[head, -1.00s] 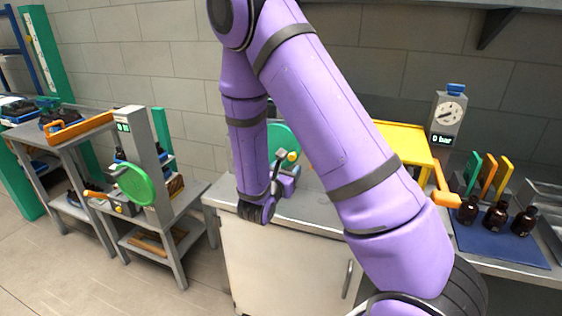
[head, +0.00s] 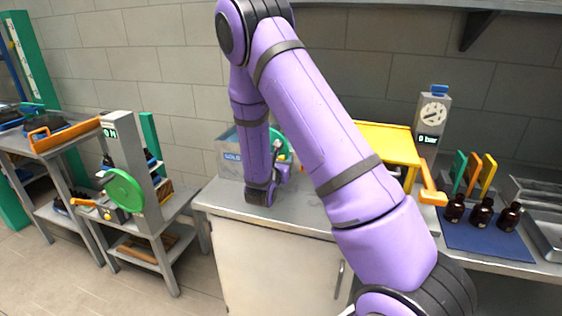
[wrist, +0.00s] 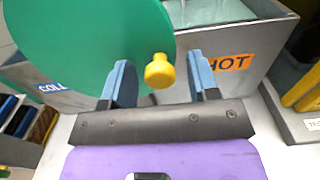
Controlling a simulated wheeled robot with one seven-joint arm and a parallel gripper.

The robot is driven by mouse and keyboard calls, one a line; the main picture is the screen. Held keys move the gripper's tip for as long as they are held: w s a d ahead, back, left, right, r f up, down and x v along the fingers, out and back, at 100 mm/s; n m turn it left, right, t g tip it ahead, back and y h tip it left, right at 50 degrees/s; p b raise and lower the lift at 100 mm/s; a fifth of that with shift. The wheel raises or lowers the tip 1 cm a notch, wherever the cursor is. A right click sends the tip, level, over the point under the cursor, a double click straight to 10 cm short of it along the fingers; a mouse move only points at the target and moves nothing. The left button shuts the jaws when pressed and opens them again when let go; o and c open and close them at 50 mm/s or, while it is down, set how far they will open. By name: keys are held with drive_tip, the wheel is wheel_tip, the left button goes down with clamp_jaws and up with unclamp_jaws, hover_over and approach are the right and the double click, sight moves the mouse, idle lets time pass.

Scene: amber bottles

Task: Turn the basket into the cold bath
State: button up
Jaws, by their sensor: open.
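A large green disc (wrist: 85,45) with a yellow knob (wrist: 159,71) fills the upper left of the wrist view. The disc also shows partly behind my arm in the head view (head: 284,143). My gripper (wrist: 160,78) is open, with one blue finger on each side of the knob; I cannot tell whether either touches it. The cold bath (head: 232,157) is a grey box at the left, its COLD label partly covered in both views. The hot bath (wrist: 258,78), with an orange HOT label, is at the right in the wrist view. The basket cannot be made out.
A yellow rack (head: 385,140) with an orange handle stands right of my arm. A pressure gauge (head: 432,115) and several brown bottles (head: 481,212) on a blue mat (head: 490,240) are further right. A shelf with another green wheel (head: 123,192) stands at the left.

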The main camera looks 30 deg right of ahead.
drive_tip(key=shift+w+d, duration=0.1)
drive_tip(key=shift+d, duration=0.05)
clamp_jaws()
